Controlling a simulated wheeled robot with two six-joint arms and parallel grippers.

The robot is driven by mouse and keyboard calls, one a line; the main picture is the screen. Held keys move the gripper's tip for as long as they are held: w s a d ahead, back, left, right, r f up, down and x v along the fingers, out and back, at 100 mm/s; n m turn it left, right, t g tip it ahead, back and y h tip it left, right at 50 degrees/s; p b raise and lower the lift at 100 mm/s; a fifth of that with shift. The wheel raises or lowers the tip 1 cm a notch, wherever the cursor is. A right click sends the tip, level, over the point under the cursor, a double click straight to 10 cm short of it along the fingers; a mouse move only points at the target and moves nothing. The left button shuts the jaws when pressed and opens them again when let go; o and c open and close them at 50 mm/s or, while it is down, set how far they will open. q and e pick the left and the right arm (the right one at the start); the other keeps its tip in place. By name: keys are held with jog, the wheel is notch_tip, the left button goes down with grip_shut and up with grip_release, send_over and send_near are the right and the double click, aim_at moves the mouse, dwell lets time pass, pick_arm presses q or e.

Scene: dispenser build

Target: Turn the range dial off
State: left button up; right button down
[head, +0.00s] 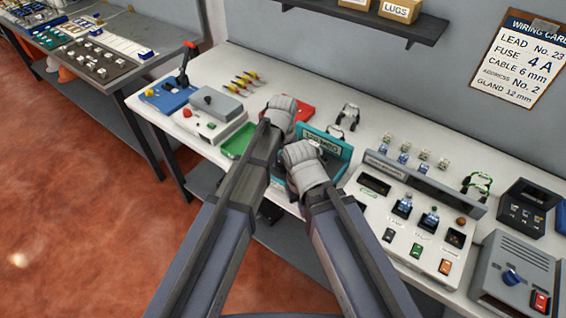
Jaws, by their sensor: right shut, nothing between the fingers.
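A teal instrument case (335,147) with an open lid and a printed reading stands at mid-bench. My arms cover much of its front, and I cannot make out a range dial on it. My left gripper (282,106) is above the bench at the case's left, beside a red piece; whether it is open or shut is unclear. My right gripper (301,154) is in front of the case, over its lower part, shut with nothing in it. I cannot tell if it touches the case. A blue knob (512,278) shows on a grey box at the far right.
A grey control panel (400,225) with switches stands right of the case. A green tray (239,141), a grey box (207,119) and a blue base with a lever (168,97) are to the left. A dark shelf (370,20) hangs above the bench.

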pick_arm(q)
grip_shut()
jog(key=shift+n, duration=0.3)
jog(key=n, duration=0.4)
jog(key=shift+n, duration=0.4)
jog(key=n, duration=0.4)
jog(key=shift+n, duration=0.3)
jog(key=n, duration=1.3)
jog(key=shift+n, duration=0.4)
